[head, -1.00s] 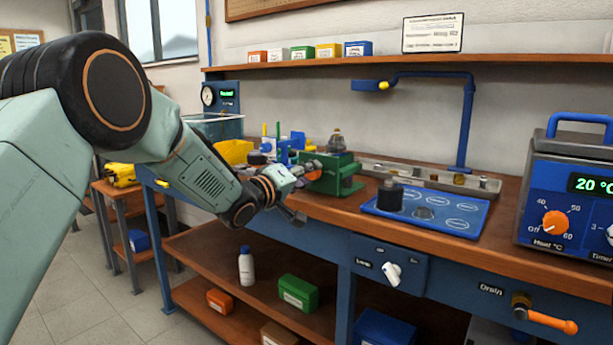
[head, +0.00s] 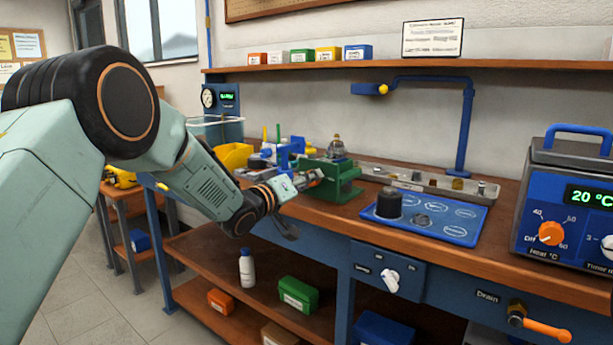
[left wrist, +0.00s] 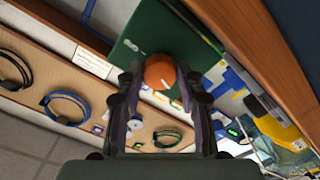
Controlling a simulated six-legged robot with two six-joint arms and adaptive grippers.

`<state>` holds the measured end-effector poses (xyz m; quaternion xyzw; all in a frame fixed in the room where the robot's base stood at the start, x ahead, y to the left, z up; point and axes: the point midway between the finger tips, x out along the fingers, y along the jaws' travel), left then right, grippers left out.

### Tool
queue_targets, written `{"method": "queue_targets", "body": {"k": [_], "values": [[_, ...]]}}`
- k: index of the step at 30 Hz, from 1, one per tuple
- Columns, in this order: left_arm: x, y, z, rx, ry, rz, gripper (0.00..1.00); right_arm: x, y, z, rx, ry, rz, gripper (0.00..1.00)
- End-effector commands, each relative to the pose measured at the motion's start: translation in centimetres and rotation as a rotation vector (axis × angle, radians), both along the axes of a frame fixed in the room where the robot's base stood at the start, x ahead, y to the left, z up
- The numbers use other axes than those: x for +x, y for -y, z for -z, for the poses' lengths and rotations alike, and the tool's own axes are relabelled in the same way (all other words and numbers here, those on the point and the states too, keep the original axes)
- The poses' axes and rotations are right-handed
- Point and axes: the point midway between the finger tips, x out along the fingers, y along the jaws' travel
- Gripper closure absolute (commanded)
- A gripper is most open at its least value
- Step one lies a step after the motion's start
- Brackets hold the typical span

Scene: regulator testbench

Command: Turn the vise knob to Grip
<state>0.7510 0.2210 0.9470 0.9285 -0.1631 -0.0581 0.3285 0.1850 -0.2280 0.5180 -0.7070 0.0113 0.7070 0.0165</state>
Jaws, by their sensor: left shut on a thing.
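The green vise (head: 343,178) stands at the front edge of the bench in the head view, with a metal valve-like part (head: 336,147) at its top. My left gripper (head: 308,179) reaches it from the left, at the vise's near left side. In the left wrist view, the round orange vise knob (left wrist: 160,71) sits between the two dark fingers of the left gripper (left wrist: 160,82), in front of a green plate of the vise (left wrist: 155,35). The fingers are shut on the knob. No Grip marking can be read. My right gripper is not in view.
A blue mat (head: 453,225) with a black cylinder (head: 389,204) lies right of the vise. A blue heater bath (head: 570,200) stands at the right. A white switch knob (head: 391,280) and an orange drain handle (head: 546,330) stick out along the bench front.

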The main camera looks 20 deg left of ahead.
Motion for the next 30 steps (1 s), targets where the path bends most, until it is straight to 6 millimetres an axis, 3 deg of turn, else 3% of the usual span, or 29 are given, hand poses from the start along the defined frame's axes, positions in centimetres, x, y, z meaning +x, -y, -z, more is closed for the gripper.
{"method": "queue_targets", "body": {"k": [12,30], "values": [[0.1,-0.1,-0.2,0.373,0.136,0.000,0.95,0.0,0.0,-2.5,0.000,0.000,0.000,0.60],[0.1,-0.2,-0.2,0.908,0.333,-0.002,0.95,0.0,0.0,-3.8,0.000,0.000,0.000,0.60]]}}
